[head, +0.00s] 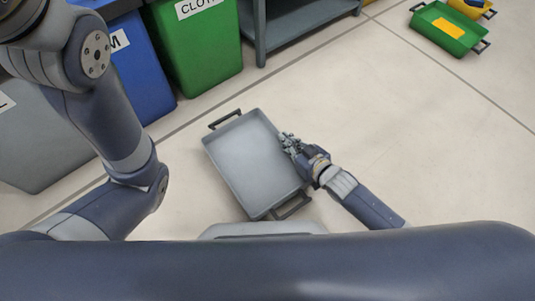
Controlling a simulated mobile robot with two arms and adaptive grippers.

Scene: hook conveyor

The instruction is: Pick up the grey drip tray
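The grey drip tray (248,158) lies on the floor in the middle of the head view. It is a shallow rectangular tray with a dark handle at its far left end and another at its near right end. It looks empty. My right gripper (287,141) is at the tray's right long rim, close to or touching it. Its fingers are small and overlap the rim, so I cannot tell whether they are open or shut on it. My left arm comes in from the left, but its gripper is out of the picture.
A green bin (203,55), a blue bin (145,70) and a grey bin (40,135) stand at the upper left. A grey shelf unit (300,28) is at the top. A green tray (430,38) and a yellow one (470,8) lie at the upper right. The floor at right is clear.

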